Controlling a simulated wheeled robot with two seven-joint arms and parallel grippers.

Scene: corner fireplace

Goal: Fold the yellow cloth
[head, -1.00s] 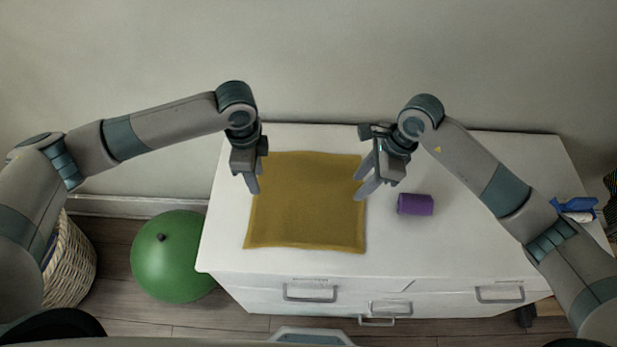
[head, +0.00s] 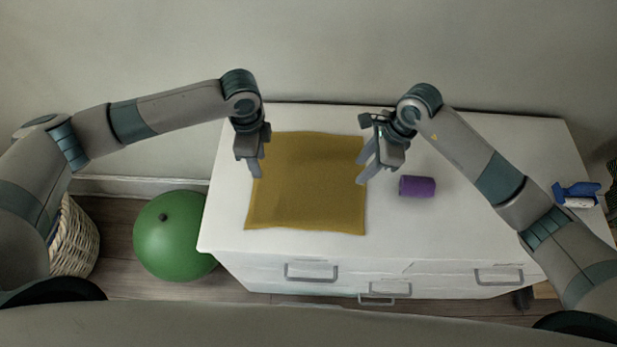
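The yellow cloth (head: 308,190) lies flat and spread out on the white cabinet top, roughly square, with slightly wavy edges. My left gripper (head: 257,174) points down at the cloth's left edge, towards its far left corner. Its fingers are seen edge-on, so its opening is unclear. My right gripper (head: 363,170) is at the cloth's right edge, towards the far right corner, with its two fingers apart and nothing seen between them. I cannot tell whether either gripper touches the cloth.
A purple cylinder (head: 417,187) lies on the white cabinet (head: 470,230), just right of my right gripper. A blue and white object (head: 576,194) is at the cabinet's right end. A green ball (head: 172,238) and a wicker basket (head: 76,240) stand on the floor at left.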

